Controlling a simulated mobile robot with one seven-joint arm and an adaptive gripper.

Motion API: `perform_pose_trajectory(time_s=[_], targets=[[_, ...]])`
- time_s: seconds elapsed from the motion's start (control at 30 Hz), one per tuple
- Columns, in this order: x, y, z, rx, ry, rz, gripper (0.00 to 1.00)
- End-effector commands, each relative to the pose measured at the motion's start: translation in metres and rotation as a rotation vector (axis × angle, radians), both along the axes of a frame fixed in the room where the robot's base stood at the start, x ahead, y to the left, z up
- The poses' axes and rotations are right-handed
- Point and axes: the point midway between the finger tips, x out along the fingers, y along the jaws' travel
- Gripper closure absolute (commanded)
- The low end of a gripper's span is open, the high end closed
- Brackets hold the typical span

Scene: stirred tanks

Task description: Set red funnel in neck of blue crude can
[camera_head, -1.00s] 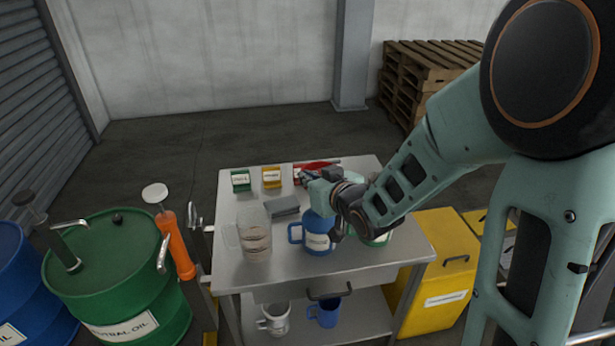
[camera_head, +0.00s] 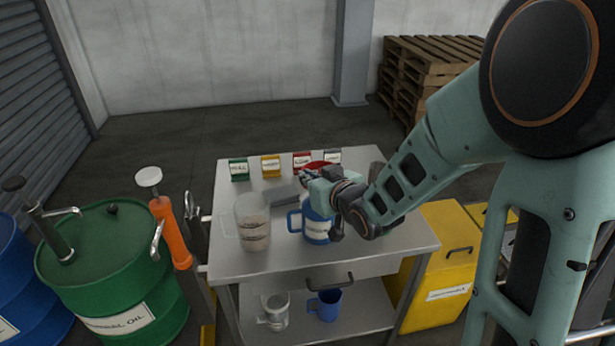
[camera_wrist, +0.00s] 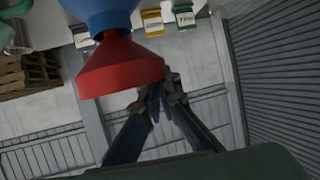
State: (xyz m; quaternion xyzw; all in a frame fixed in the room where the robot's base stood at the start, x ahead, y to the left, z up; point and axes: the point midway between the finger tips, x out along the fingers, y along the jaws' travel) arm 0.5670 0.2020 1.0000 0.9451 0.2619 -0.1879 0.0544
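The blue crude can (camera_head: 316,229) stands upright on the steel table, its top partly hidden by my arm. The red funnel (camera_head: 318,165) shows as a wide rim just behind my gripper (camera_head: 312,178). In the wrist view, which looks upside down, the funnel (camera_wrist: 120,69) has its wide mouth away from the blue can (camera_wrist: 100,12) and its narrow end at the can's neck. I cannot tell how deep the spout sits. My gripper's fingers (camera_wrist: 160,90) are close together at the funnel's rim and seem to pinch it.
A clear jug (camera_head: 252,222) stands left of the can, with a grey block (camera_head: 283,195) behind it. Several small labelled boxes, including a yellow one (camera_head: 271,167), line the back. A blue mug (camera_head: 325,305) is on the lower shelf. A green drum (camera_head: 105,265) stands at left.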

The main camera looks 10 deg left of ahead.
Motion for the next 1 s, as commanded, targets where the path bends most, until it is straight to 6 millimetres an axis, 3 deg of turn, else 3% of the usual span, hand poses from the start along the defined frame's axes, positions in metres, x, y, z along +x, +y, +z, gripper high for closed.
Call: perform_pose_trajectory(time_s=[0.1, 0.3, 0.67, 1.0], targets=[[0.000, 0.000, 0.000, 0.000, 0.000, 0.000, 1.00], [0.000, 0.000, 0.000, 0.000, 0.000, 0.000, 0.76], [-0.002, -0.002, 0.001, 0.000, 0.000, -0.001, 0.75], [-0.036, -0.023, 0.019, -0.002, -0.003, -0.002, 0.75]])
